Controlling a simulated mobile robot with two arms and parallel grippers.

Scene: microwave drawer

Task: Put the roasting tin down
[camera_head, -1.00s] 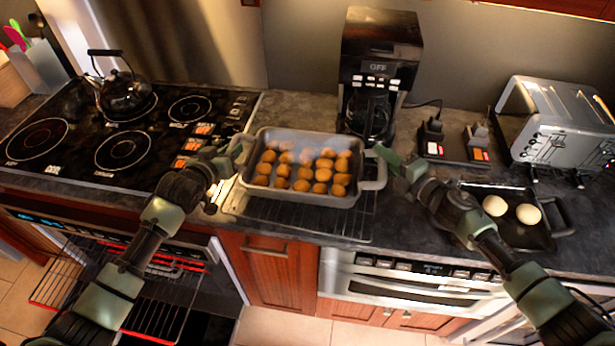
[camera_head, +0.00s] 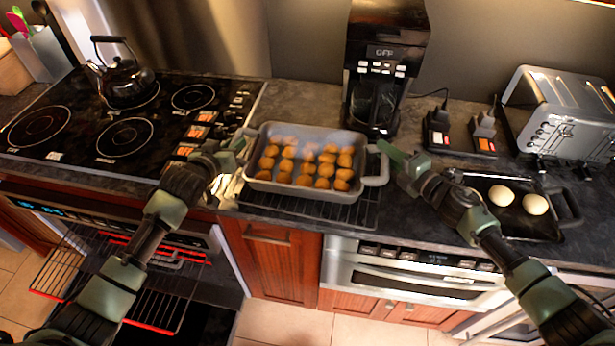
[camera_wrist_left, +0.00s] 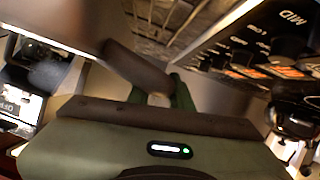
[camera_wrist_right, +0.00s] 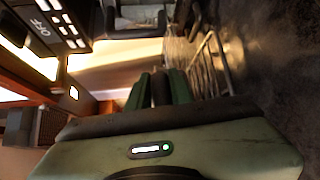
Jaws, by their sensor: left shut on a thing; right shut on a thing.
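The grey roasting tin (camera_head: 312,190) holds several browned potatoes. In the head view it is level, over a wire cooling rack (camera_head: 345,214) on the dark counter. I cannot tell whether its base touches the rack. My left gripper (camera_head: 238,150) is shut on the tin's left handle. My right gripper (camera_head: 386,158) is shut on the tin's right handle (camera_head: 377,180). In the left wrist view, the fingers (camera_wrist_left: 160,95) close around a handle beside the tin's wall. In the right wrist view, the fingers (camera_wrist_right: 160,88) also close on a handle, with rack wires showing beyond.
A coffee maker (camera_head: 386,60) stands just behind the tin. The hob with a kettle (camera_head: 123,78) is at left. At right are a dark tray (camera_head: 520,222) with two pale round items and a toaster (camera_head: 565,115). The oven below left is open, its racks (camera_head: 135,285) pulled out.

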